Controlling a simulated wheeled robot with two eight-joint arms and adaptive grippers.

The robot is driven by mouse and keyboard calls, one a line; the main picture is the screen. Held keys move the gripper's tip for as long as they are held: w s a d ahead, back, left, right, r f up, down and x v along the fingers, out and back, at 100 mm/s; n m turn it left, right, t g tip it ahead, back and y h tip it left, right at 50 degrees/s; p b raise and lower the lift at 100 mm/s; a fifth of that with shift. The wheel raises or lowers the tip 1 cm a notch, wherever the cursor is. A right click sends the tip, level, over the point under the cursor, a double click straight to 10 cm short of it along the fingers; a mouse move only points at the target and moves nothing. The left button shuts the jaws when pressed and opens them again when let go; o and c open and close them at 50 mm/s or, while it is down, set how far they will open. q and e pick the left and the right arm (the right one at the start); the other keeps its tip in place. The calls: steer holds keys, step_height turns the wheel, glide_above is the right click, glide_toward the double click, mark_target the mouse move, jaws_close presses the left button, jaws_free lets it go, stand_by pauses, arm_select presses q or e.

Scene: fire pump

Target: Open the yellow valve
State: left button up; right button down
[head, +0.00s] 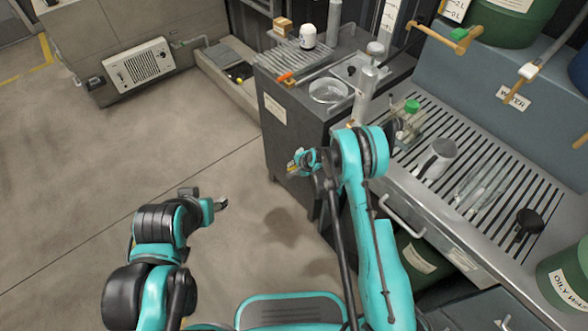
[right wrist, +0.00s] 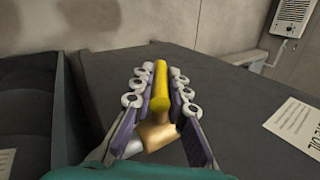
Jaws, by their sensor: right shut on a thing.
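The yellow valve (right wrist: 160,87) shows in the right wrist view as a yellow bar-shaped handle on a brass-coloured body (right wrist: 157,132). It sits against the dark side of a cabinet. My right gripper (right wrist: 158,90) is shut on the handle, with one finger on each side of it. In the head view my right gripper (head: 299,162) is at the cabinet's front side, and the valve is mostly hidden there. My left gripper (head: 219,204) hangs over the open floor at the left, away from the valve. Its finger opening is too small to judge.
The dark cabinet (head: 283,135) carries a glass bowl (head: 329,91) and a white-topped container (head: 308,37). A slotted metal counter (head: 470,165) with a mug (head: 436,158) stands to the right. Green barrels (head: 560,285) are at the far right. The floor at the left is clear.

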stand_by(0.4)
steer(key=c, duration=1.5)
jaws_free()
step_height(320, 180, up, 10)
steer(key=shift+w, duration=0.1)
